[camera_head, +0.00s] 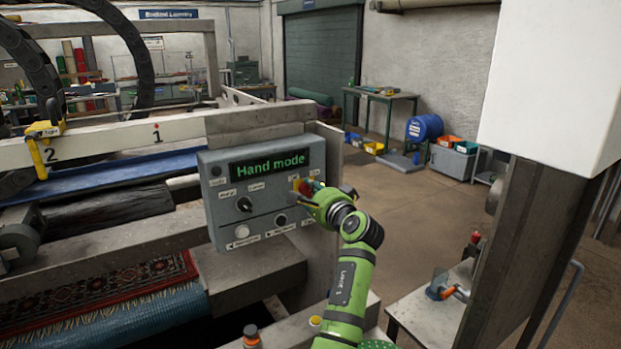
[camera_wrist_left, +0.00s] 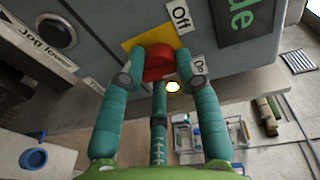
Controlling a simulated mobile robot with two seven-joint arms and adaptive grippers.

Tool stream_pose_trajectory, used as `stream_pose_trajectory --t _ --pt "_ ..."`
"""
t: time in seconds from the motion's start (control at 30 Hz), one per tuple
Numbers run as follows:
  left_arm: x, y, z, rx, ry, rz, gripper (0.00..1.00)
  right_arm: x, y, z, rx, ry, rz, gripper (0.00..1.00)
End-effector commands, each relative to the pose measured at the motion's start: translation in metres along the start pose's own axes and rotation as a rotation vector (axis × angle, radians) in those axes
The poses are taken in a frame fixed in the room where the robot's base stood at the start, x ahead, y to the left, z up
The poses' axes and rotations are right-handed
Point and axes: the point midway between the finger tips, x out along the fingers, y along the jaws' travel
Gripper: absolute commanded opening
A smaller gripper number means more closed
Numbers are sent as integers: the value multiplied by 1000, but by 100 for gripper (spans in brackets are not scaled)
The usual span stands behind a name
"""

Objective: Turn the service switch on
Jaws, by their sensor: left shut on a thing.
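The service switch is a red knob (camera_wrist_left: 160,62) on a yellow plate (camera_wrist_left: 140,40), with an "Off" label and an "On" label beside it. My left gripper (camera_wrist_left: 155,72) is shut on the red knob, its teal fingers around it. In the head view the switch (camera_head: 304,184) is at the right side of the grey control panel (camera_head: 215,210), partly hidden by my green left gripper (camera_head: 312,193). The panel's display (camera_head: 270,164) reads "Hand mode". I cannot tell the knob's exact angle. My right gripper is not in view.
The panel also has a black selector knob (camera_head: 244,204) and a round button (camera_head: 280,219) near my gripper. A rug (camera_head: 110,283) lies in the machine at lower left. A small table (camera_head: 430,310) stands at lower right. Open floor (camera_head: 430,200) lies behind the arm.

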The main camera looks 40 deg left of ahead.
Motion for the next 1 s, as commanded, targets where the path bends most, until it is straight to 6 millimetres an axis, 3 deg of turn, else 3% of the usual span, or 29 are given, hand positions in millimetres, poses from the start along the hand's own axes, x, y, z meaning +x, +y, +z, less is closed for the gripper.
stream_pose_trajectory --t 0.03,0.4,0.7,1.0 --pt "-1 -13 -3 46 5 -10 1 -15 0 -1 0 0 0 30" --pt "-1 -12 -4 386 -24 22 1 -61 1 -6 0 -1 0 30" --pt "0 -8 -4 595 -43 43 1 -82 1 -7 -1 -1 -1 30" --pt "0 -5 -4 701 -51 54 1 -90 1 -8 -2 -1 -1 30"
